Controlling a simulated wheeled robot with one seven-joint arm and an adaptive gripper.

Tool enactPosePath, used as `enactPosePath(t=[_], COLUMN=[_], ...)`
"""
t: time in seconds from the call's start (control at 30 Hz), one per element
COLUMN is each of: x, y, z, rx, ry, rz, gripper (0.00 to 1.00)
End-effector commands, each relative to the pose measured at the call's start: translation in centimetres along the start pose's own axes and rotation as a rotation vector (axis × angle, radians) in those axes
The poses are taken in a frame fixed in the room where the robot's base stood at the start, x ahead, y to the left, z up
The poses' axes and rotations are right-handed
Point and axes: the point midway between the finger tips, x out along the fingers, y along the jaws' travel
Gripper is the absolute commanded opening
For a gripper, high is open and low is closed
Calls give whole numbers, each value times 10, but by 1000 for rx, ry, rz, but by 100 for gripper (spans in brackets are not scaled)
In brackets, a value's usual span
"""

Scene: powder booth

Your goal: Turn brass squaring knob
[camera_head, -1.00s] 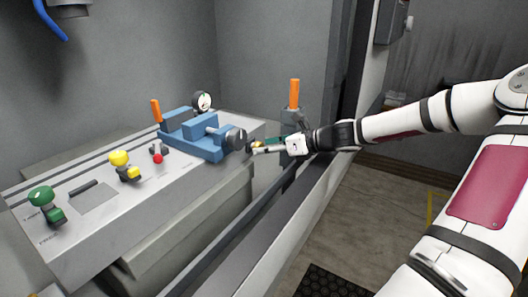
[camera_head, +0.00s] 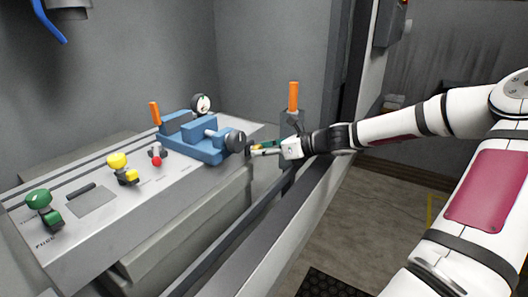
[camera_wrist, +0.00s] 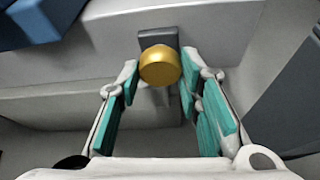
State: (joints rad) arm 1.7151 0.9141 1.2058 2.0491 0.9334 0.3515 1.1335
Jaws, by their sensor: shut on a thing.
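The brass knob (camera_wrist: 160,66) shows in the wrist view as a round gold-coloured piece on a dark grey mount at the edge of the grey bench. My gripper (camera_wrist: 160,78) has its teal-padded fingers on either side of the knob, closed on it at the fingertips. In the head view my gripper (camera_head: 254,149) reaches in from the right to the bench's right end, beside the blue vise. There the knob is mostly hidden by the fingers.
The blue vise (camera_head: 200,142) with a dark round end stands left of my gripper, with a gauge (camera_head: 201,103) behind. An orange-handled lever (camera_head: 293,97) stands close behind my gripper. Green (camera_head: 39,200) and yellow (camera_head: 117,161) knobs are farther left on the bench (camera_head: 135,212).

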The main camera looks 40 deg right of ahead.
Motion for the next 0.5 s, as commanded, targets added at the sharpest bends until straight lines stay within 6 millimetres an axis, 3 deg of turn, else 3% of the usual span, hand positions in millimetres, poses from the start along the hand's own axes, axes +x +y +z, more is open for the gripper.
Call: enactPosePath(t=[0.5], x=[2], y=[2], z=[-4], rx=[-337], ry=[-2], rz=[-140], gripper=[5])
